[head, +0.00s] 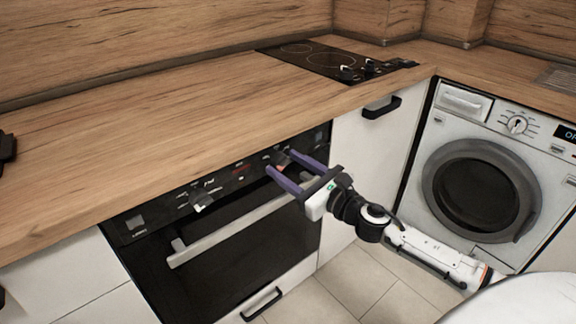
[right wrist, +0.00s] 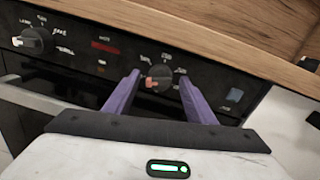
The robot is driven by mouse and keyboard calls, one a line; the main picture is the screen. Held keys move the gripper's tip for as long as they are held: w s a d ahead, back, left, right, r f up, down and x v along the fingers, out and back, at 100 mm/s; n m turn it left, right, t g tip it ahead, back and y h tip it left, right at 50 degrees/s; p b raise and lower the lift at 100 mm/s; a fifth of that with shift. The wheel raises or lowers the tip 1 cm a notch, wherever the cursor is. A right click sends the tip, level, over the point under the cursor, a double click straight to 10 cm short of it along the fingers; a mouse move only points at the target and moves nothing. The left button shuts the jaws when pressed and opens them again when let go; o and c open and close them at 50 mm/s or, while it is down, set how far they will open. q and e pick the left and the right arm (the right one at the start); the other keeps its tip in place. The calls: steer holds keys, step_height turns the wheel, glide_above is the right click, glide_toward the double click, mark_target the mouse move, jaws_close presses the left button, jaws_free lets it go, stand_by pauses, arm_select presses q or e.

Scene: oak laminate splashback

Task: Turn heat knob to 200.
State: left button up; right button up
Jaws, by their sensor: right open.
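The oven's black front panel (head: 225,180) carries two knobs. The right knob (right wrist: 157,78) is dark with a reddish-orange mark on its lower left, and small pale labels ring it. The left knob (head: 203,202) also shows in the right wrist view (right wrist: 33,41). The print is too small to read surely, so I cannot tell a 200 mark. My right gripper (head: 280,163) is open, with its two purple fingers pointing at the panel on either side of the right knob. In the right wrist view a gap shows between each finger and the knob.
A red-lit display (right wrist: 105,46) lies between the knobs. The oven door handle (head: 230,232) runs below the panel. The wooden worktop (head: 150,130) overhangs just above. A white cabinet (head: 365,150) and a washing machine (head: 480,180) stand to the right.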

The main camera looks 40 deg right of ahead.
steer(key=shift+w, duration=0.1)
steer(key=c, duration=1)
